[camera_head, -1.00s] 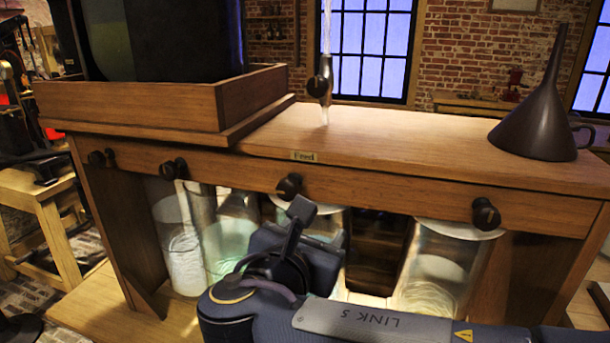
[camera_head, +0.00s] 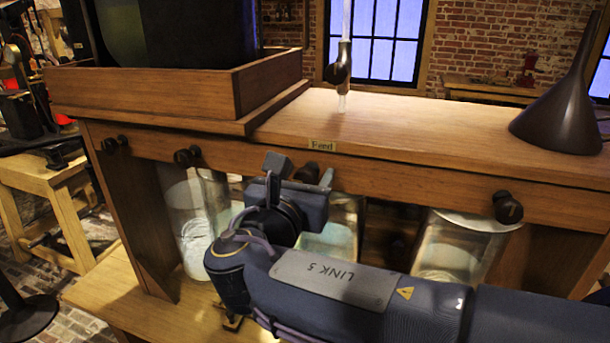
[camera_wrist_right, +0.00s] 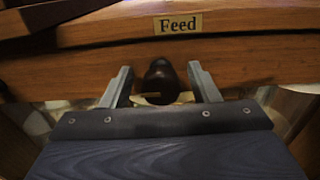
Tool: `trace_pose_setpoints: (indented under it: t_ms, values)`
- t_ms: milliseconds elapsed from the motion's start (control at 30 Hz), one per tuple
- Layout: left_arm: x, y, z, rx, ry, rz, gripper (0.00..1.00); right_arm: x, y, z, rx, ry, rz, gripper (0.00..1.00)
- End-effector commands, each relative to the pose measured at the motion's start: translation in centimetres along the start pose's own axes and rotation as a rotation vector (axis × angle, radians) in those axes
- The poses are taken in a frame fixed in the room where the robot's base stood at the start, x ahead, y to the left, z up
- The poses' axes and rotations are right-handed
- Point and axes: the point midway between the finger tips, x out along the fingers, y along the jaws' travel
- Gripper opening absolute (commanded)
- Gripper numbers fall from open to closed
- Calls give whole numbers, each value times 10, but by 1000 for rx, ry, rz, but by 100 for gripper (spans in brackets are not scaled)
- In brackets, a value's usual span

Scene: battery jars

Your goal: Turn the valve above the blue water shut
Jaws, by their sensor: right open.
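My right gripper (camera_head: 303,168) is open at the Feed knob. In the right wrist view the Feed knob (camera_wrist_right: 160,80) stands between its two spread fingers; contact cannot be told. My left gripper is out of view.
The "Feed" label (camera_head: 322,146) is on the rail. A glass tube with a small dark tap (camera_head: 338,68) stands above the tabletop (camera_head: 420,125). A dark funnel (camera_head: 565,115) is at the right and a wooden tray (camera_head: 150,90) at the left.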

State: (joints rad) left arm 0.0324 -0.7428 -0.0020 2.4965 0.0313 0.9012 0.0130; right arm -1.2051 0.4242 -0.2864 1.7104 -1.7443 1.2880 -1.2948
Motion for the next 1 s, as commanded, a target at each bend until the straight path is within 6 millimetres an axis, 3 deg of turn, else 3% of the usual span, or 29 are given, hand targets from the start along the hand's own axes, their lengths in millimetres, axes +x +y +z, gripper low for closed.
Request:
trace_pose_setpoints:
  t_ms: [67, 400, 733, 1000]
  values:
    - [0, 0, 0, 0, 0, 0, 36, 0, 0, 0, 0, 0, 0, 55]
    - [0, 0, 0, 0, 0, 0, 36, 0, 0, 0, 0, 0, -1, 12]
    - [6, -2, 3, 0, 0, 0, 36, 0, -1, -2, 52, 0, -1, 12]
    - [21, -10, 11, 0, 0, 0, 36, 0, -1, -4, 229, 0, -2, 12]
